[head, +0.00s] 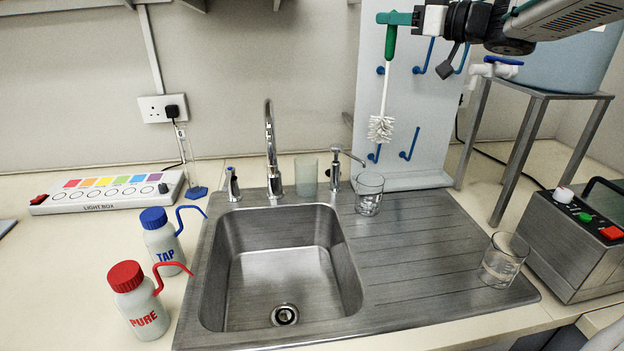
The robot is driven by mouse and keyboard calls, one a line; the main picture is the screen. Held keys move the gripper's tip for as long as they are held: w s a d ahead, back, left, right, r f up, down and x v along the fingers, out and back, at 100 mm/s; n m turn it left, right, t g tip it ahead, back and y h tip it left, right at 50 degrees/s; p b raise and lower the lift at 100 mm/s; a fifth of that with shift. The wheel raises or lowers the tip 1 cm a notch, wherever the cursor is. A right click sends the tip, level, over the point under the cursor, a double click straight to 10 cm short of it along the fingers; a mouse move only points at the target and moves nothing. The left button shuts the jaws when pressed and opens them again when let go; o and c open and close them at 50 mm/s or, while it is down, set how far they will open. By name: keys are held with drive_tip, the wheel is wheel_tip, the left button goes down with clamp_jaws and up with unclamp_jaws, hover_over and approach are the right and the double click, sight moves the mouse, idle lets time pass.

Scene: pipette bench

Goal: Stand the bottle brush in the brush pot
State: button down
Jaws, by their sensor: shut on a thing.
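The bottle brush (386,88) has a green handle, a thin white stem and a white bristle head. It hangs bristles down, slightly tilted, in front of the white peg board. My gripper (390,19) is at the top of the head view, shut on the top of the green handle. A frosted pale-green cup, which looks like the brush pot (306,175), stands upright behind the sink, between the tall tap and a smaller spout. It is lower and to the left of the brush, and the two are apart. Its inside is hard to see.
The curved tap (270,150) and the small spout (336,165) flank the pot. A glass beaker (369,195) stands right of it, another (503,262) on the drainer. The peg board (425,110) has blue hooks. Wash bottles (139,300) stand left of the sink (285,285).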

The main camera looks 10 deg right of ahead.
idle(0.5)
drive_tip(key=w+a+f+n+g+y, duration=0.1)
drive_tip(key=w+a+n+g, duration=0.1)
drive_tip(key=w+a, duration=0.5)
drive_tip(key=w+a+n+g+y, duration=0.15)
drive_tip(key=w+a, duration=0.25)
drive_tip(key=a, duration=0.5)
wheel_tip(320, 180, down, 14)
drive_tip(key=shift+d+r, duration=0.15)
idle(0.5)
drive_tip(key=shift+w+m, duration=0.1)
drive_tip(key=shift+m, duration=0.15)
drive_tip(key=c, duration=1.3)
unclamp_jaws()
